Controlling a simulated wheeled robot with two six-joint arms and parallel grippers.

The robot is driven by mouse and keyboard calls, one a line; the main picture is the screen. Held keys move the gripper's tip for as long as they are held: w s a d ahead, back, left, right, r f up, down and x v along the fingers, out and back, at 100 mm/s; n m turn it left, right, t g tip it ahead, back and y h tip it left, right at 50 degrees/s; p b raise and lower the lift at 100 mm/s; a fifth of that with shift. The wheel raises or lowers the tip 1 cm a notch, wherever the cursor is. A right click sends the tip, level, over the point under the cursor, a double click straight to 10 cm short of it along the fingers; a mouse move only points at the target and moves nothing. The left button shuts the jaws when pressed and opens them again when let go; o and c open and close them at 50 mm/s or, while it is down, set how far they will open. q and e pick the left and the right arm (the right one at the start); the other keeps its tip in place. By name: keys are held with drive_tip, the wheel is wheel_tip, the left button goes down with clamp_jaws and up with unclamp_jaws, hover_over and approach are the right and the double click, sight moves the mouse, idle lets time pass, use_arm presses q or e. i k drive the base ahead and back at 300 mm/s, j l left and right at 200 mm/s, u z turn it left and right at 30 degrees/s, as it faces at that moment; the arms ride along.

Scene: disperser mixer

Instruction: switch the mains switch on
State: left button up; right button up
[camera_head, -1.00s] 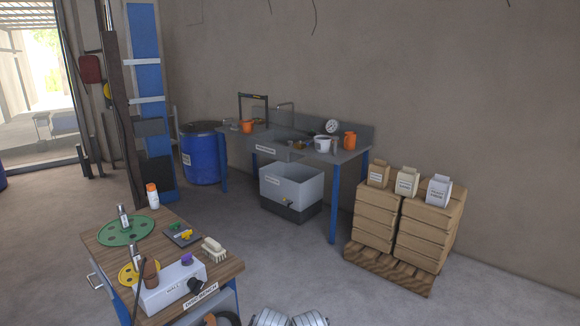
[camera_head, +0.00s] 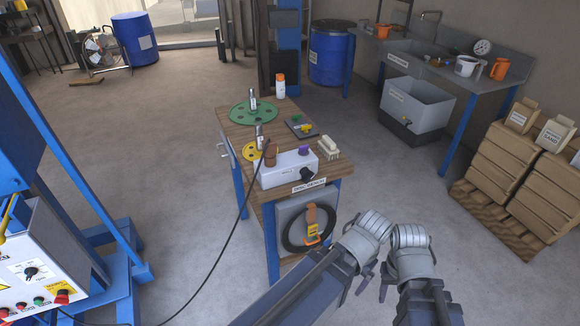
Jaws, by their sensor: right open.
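A white control box (camera_head: 45,262) with a black rotary switch (camera_head: 31,272), coloured buttons and a red-and-yellow part (camera_head: 62,297) is cut off at the lower left edge. Its labels are too small to read, so I cannot tell which part is the mains switch. My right gripper (camera_head: 385,286) is open and empty at bottom centre, far to the right of the box. My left gripper (camera_head: 358,286) is close beside it, partly hidden, and its jaw state is unclear. Neither gripper touches anything.
A black cable (camera_head: 212,258) runs from the bench towards the lower left. A blue frame (camera_head: 120,262) stands beside the box.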

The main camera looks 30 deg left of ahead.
sight(63, 299)
drive_tip(key=u, duration=3.05)
